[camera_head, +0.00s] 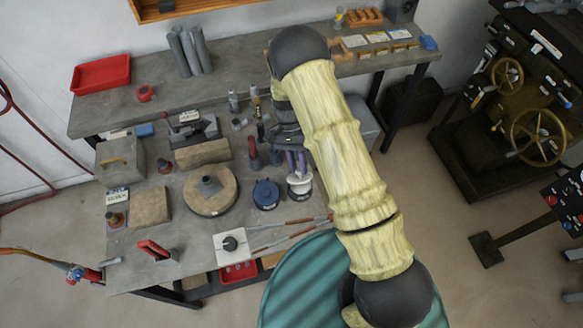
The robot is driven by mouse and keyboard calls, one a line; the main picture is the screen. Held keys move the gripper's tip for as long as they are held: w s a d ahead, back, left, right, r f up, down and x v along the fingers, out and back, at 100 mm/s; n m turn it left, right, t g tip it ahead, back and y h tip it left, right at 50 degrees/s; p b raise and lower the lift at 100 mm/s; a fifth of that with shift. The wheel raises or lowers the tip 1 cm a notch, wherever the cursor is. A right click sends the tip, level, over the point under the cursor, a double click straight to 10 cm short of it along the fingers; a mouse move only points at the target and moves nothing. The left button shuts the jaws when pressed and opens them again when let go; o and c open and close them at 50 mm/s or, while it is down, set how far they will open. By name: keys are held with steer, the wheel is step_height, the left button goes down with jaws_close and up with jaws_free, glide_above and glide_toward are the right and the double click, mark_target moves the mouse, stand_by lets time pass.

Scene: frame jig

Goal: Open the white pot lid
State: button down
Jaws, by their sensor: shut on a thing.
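The white pot (300,188) stands on the workbench, right of a dark blue pot (266,195). Its white lid (297,179) is at the top, just under my gripper. My gripper (297,171) points down with its purple fingers close together, shut on the lid's top. The grip itself is small and partly hidden. I cannot tell whether the lid is seated on the pot or raised a little.
A round stone-like disc (222,199) lies left of the blue pot. Long-handled tongs (285,224) and a white plate with a black knob (215,242) lie in front. Upright tools (252,150) stand just left of my gripper. A green round surface (300,285) is nearest.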

steer(key=shift+w, duration=0.15)
stand_by(0.3)
steer(key=c, duration=1.2)
jaws_free()
steer(key=b+v, duration=0.4)
steer(key=v, duration=1.3)
steer(key=shift+w+b, duration=0.3)
